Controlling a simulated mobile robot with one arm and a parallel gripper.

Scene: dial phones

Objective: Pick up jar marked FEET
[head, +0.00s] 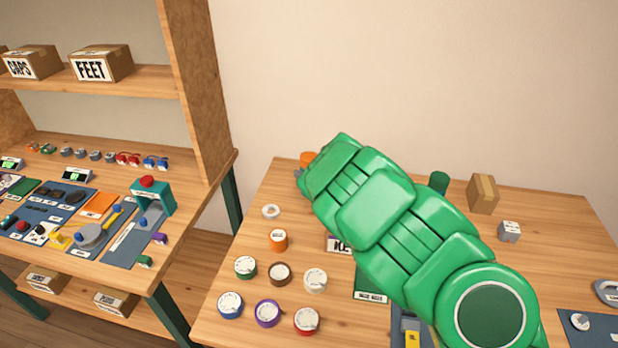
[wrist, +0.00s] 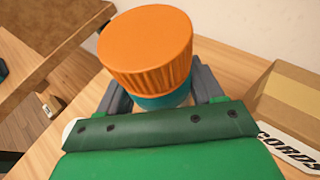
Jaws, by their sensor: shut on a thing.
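A jar with a ribbed orange lid (wrist: 147,45) and a teal body (wrist: 165,97) stands between the grey fingers of my gripper (wrist: 162,90) in the wrist view. The fingers are shut on it, one on each side. No marking on this jar shows, so I cannot tell whether it reads FEET. In the head view only part of its orange lid (head: 307,158) shows at the back left of the right table, past my green arm. My gripper is mostly hidden there.
A cardboard box marked CORDS (wrist: 300,100) is close on the right in the wrist view. A shelf box marked FEET (head: 100,64) sits at upper left.

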